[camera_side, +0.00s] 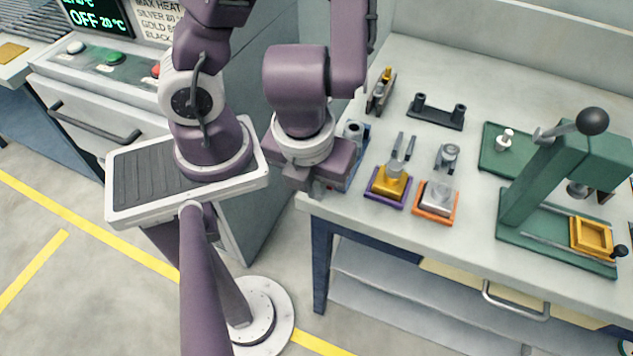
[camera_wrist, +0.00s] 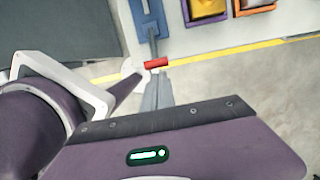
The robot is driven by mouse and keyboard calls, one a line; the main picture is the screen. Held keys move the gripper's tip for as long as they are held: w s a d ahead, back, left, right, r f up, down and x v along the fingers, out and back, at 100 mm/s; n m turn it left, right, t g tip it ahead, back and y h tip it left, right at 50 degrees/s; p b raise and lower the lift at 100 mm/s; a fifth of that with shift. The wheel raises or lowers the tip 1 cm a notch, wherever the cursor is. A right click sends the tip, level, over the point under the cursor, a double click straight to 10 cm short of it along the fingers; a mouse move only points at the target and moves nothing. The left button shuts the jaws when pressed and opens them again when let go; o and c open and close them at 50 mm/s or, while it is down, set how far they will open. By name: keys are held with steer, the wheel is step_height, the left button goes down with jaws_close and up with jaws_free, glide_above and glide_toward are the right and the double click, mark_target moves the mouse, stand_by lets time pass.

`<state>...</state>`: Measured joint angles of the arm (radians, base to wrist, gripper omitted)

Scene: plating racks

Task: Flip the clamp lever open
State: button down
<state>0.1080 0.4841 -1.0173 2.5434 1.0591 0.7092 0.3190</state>
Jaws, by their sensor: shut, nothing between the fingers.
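The clamp has a blue base (camera_wrist: 147,14) at the top of the wrist view, with a grey lever arm running down to a red grip (camera_wrist: 156,63). The red grip lies past the bench edge in that view, right at the tips of my gripper (camera_wrist: 157,78). The grey fingers are closed together with nothing held; I cannot tell whether they touch the grip. In the side view the blue clamp (camera_side: 357,139) stands at the bench's left edge, partly hidden behind my gripper. The fingertips and the lever's red grip are not clear there.
A purple-rimmed tray (camera_side: 373,192) with a gold block and an orange-rimmed tray (camera_side: 420,212) with a silver block sit right of the clamp. A black rack (camera_side: 436,112) stands behind. A green press (camera_side: 525,200) stands at the right. Floor lies open before the bench.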

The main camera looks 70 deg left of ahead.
steer(key=shift+w+a+r, duration=0.3)
steer(key=shift+r, duration=0.1)
stand_by(0.4)
steer(key=shift+w+a+r, duration=1.15)
steer(key=shift+a, duration=0.05)
steer(key=shift+r, duration=0.75)
steer(key=shift+r, duration=0.15)
